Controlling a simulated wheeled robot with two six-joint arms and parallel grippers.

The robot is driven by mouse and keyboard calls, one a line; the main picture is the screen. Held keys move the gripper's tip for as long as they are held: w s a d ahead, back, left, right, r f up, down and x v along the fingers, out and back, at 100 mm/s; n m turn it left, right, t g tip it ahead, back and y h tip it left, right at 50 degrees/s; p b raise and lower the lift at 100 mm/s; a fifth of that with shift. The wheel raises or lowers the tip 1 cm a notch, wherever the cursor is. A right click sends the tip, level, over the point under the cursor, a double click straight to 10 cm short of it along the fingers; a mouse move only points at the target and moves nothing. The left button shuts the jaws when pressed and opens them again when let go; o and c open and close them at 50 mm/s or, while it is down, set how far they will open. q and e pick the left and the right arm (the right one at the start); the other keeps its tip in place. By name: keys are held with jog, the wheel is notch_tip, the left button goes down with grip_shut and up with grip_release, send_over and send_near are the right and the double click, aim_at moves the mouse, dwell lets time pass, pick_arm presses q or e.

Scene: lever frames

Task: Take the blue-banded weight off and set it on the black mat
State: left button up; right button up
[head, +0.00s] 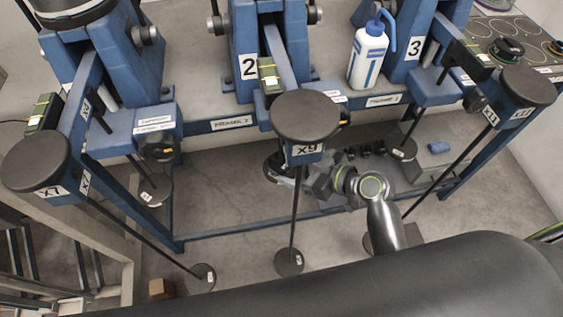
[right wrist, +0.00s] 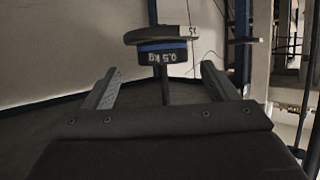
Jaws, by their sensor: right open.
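The blue-banded weight (right wrist: 160,51) shows in the right wrist view, a dark disc marked 0.5 kg, its lettering upside down there. It rests against a thin grey hanger plate (right wrist: 150,35) on a dark rod. My right gripper (right wrist: 160,72) is open and empty, its two fingers either side of the rod's line, with the weight ahead between the tips. In the head view my right gripper (head: 312,180) is beside the X9 disc's rod, and a dark hanging weight (head: 277,164) is partly hidden behind that disc. I cannot make out a black mat. My left gripper is not in view.
The round X9 disc (head: 305,115) stands close above my right gripper. Blue frames with X7 (head: 35,160) and X11 (head: 528,86) discs flank it. A white-blue bottle (head: 367,52) is on the bench. A ring-marked surface (head: 497,28) with a green-ringed weight (head: 507,48) is upper right.

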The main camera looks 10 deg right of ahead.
aim_at(282, 161)
jog(key=x, duration=0.5)
jog(key=shift+a, duration=0.25)
jog(key=c, duration=1.2)
jog(key=shift+r, duration=0.2)
